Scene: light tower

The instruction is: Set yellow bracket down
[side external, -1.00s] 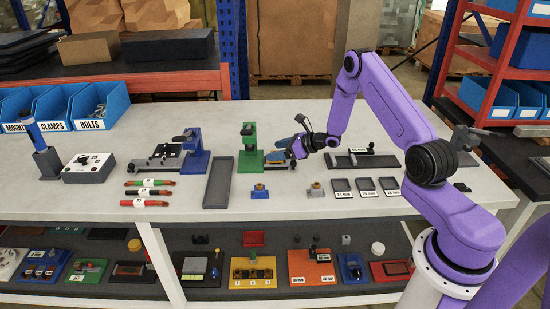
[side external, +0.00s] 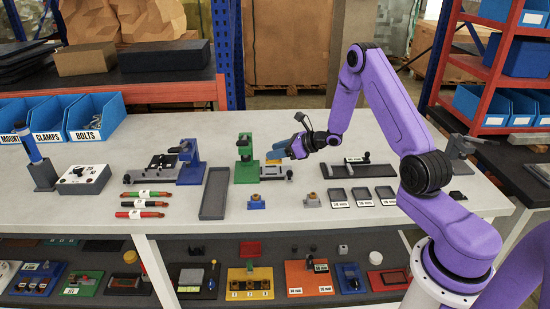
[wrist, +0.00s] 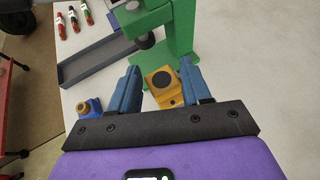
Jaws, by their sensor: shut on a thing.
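The yellow bracket (wrist: 163,85) has a dark round spot on its top face. It sits between the blue fingers of my gripper (wrist: 160,88) in the wrist view, and the gripper is shut on it. In the side view my gripper (side external: 284,153) is just right of the green stand (side external: 246,168), and part of the yellow bracket (side external: 273,162) shows below the fingers. A light fixture plate (side external: 272,173) lies beneath. I cannot tell whether the bracket touches the plate.
A grey tray (side external: 215,193) lies left of the green stand, with a blue stand (side external: 192,166) beyond it. A small blue block (side external: 257,203) stands in front. A dark rail (side external: 355,169) and several labelled pads (side external: 362,197) are to the right. Bare tabletop lies between them.

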